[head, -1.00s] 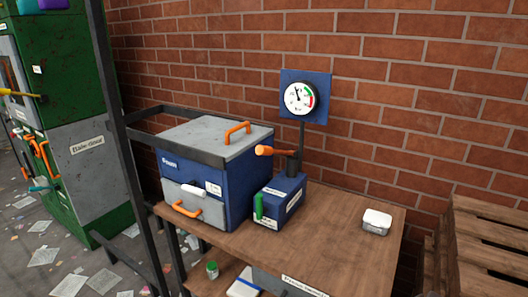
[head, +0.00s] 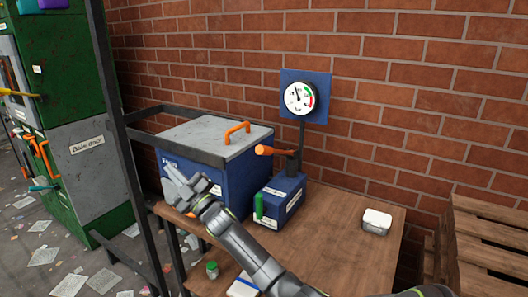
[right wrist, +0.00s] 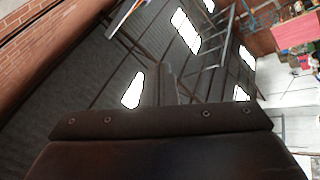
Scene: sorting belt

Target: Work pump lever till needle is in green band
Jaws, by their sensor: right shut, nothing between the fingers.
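My left gripper is not in view.
The blue chest (head: 236,181) with grey lid and orange handle (head: 237,132) stands left of the pump. A dark metal frame (head: 135,180) rises at the bench's left. A small white-lidded tin (head: 376,221) sits at right on the bench (head: 340,232), which is otherwise clear there.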

